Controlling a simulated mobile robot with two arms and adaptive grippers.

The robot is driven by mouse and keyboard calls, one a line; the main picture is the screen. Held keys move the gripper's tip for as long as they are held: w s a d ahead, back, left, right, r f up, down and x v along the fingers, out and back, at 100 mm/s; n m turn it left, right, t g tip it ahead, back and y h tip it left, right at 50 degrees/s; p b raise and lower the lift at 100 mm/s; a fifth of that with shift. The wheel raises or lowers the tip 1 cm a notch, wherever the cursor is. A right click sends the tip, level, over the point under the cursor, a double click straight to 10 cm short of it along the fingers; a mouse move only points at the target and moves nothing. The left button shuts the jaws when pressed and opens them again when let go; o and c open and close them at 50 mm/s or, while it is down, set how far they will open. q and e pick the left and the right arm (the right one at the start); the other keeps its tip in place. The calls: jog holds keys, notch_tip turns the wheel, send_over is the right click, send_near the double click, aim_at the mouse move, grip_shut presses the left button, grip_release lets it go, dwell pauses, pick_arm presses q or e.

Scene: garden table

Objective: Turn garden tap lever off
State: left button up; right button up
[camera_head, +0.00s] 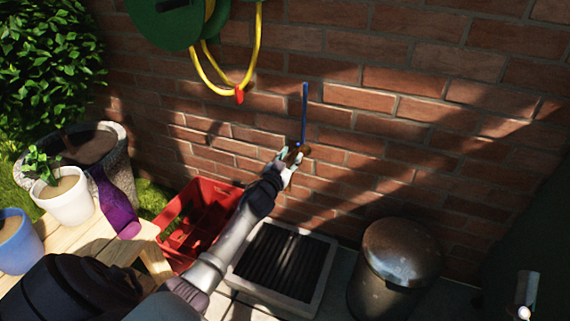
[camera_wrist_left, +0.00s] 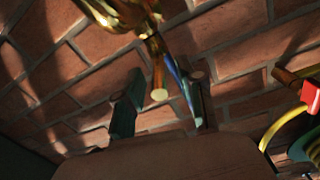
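The garden tap (camera_head: 298,150) is a small brass fitting on the brick wall. Its thin blue lever (camera_head: 304,114) stands upright above it in the head view. My left gripper (camera_head: 287,163) is at the tap, just below the lever's base, and partly covers the tap body. In the left wrist view the brass tap (camera_wrist_left: 155,62) reaches down between my two spread fingers (camera_wrist_left: 163,100). The blue lever (camera_wrist_left: 181,85) lies close beside the right-hand finger; I cannot tell whether they touch. The fingers are apart and hold nothing. My right gripper is not in view.
A yellow hose (camera_head: 257,50) with a red nozzle (camera_head: 239,96) hangs left of the tap. Below are a red crate (camera_head: 223,190), a drain grate (camera_head: 283,262) and a metal bin (camera_head: 398,252). Pots and a purple bottle (camera_head: 117,205) stand on the wooden table (camera_head: 95,240).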

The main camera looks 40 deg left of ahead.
pick_arm(q)
jog(key=s+d, duration=0.2)
jog(key=s, duration=0.9)
jog(key=shift+s, duration=0.2)
jog(key=shift+d, duration=0.1)
